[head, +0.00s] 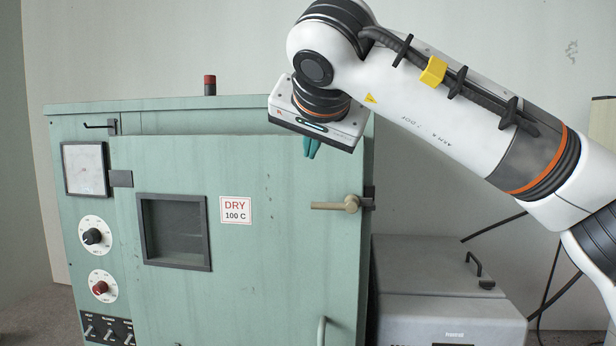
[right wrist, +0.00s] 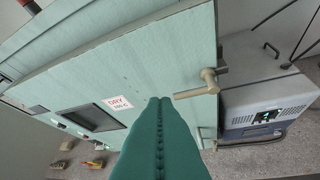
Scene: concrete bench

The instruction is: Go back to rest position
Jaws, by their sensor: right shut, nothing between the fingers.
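My right gripper (head: 311,147) hangs in front of the upper part of a green oven, with its arm coming in from the right. Its teal fingers are shut with nothing between them; they also show in the right wrist view (right wrist: 160,104). The oven door (head: 280,250) looks closed, with a dark window (head: 175,231) and a "DRY 100 C" label (head: 236,210). The brass door handle (head: 340,204) lies below and right of my fingers, apart from them. It also shows in the right wrist view (right wrist: 200,84). My left gripper is not in view.
A grey lidded unit (head: 440,285) with a black handle stands right of the oven. Black cables (head: 555,295) hang at the right. A red-topped beacon (head: 209,85) stands on the oven. Small objects (right wrist: 92,164) lie on the bench in the right wrist view.

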